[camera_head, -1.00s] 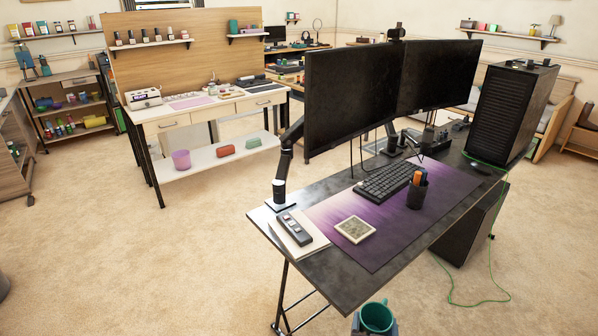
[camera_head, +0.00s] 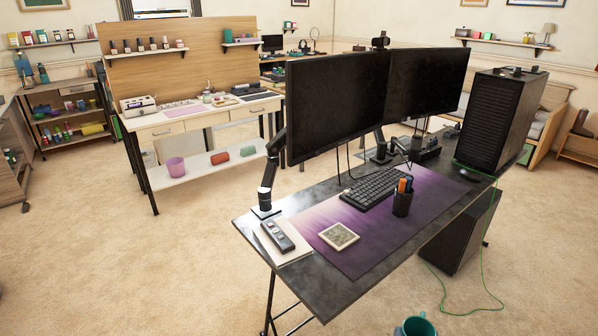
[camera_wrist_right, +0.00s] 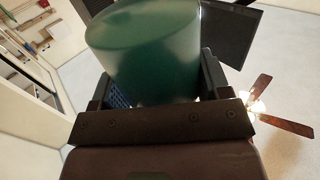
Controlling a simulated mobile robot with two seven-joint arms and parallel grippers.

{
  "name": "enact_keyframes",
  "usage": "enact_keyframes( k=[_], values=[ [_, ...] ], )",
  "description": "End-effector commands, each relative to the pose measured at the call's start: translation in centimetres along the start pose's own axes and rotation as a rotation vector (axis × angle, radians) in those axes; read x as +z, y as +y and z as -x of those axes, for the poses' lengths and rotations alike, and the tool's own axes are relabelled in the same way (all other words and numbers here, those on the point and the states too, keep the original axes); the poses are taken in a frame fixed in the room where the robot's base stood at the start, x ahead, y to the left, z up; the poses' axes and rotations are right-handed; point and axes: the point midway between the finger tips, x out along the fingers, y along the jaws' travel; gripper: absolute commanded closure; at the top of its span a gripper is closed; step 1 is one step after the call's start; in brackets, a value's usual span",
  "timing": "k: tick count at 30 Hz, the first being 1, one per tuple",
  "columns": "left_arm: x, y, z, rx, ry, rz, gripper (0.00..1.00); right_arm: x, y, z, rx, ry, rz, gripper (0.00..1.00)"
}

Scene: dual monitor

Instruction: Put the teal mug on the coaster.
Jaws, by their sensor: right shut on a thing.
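The teal mug (camera_head: 415,327) shows at the bottom edge of the head view, in front of the desk's near edge, with its open top up and its lower part cut off. In the right wrist view the mug (camera_wrist_right: 145,50) sits between the two dark fingers of my right gripper (camera_wrist_right: 155,82), which is shut on it. The coaster (camera_head: 339,236), a square with a pale rim and a patterned middle, lies flat on the purple desk mat (camera_head: 375,252). Nothing is on it. My left gripper is not in view.
A remote (camera_head: 277,236) on a notepad (camera_head: 290,254) lies left of the coaster. A pen cup (camera_head: 402,203) and keyboard (camera_head: 371,188) are behind it to the right. Two monitors (camera_head: 335,110) rise at the back. The mat in front of the coaster is clear.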

Motion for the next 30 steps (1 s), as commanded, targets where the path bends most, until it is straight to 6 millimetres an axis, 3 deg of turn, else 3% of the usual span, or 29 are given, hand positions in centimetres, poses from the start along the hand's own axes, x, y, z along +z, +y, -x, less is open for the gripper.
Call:
enact_keyframes(
  k=[3, 9, 18, 23, 30],
  values=[
    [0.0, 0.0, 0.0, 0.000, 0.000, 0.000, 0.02, -0.3, 3.3, -0.5, -0.022, 0.002, 0.009, 0.61],
    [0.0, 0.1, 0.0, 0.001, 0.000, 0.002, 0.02, -1.1, 7.9, -1.2, -0.054, 0.001, 0.007, 0.61],
    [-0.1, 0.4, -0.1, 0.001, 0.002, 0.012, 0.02, -2.3, 12.0, -2.0, -0.083, 0.000, 0.002, 0.61],
    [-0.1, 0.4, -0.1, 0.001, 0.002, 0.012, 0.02, -3.0, 13.7, -2.3, -0.096, 0.000, 0.003, 0.61],
    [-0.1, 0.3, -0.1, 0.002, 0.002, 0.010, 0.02, -5.5, 10.8, -1.8, -0.219, 0.000, -0.004, 0.61]
  ],
)
